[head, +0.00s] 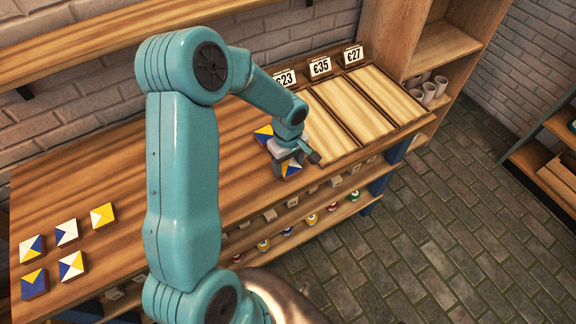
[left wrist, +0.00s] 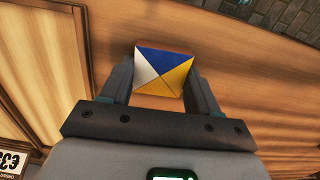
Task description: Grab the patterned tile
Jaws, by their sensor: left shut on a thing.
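A patterned tile (left wrist: 165,70) with white, blue, yellow and orange triangles is between the fingers of my left gripper (left wrist: 160,88) in the left wrist view. The fingers are shut on its two sides. In the head view the left gripper (head: 287,158) is over the wooden table, left of the price-marked panels, and part of the held tile (head: 290,168) shows beneath it. Another patterned tile (head: 264,133) lies just behind the gripper, partly hidden by the arm. My right gripper is not in view.
Several more patterned tiles, such as a yellow and white one (head: 103,215), lie at the table's left end. Three wooden panels (head: 353,110) with price cards stand at the right. The table's middle (head: 235,140) is clear.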

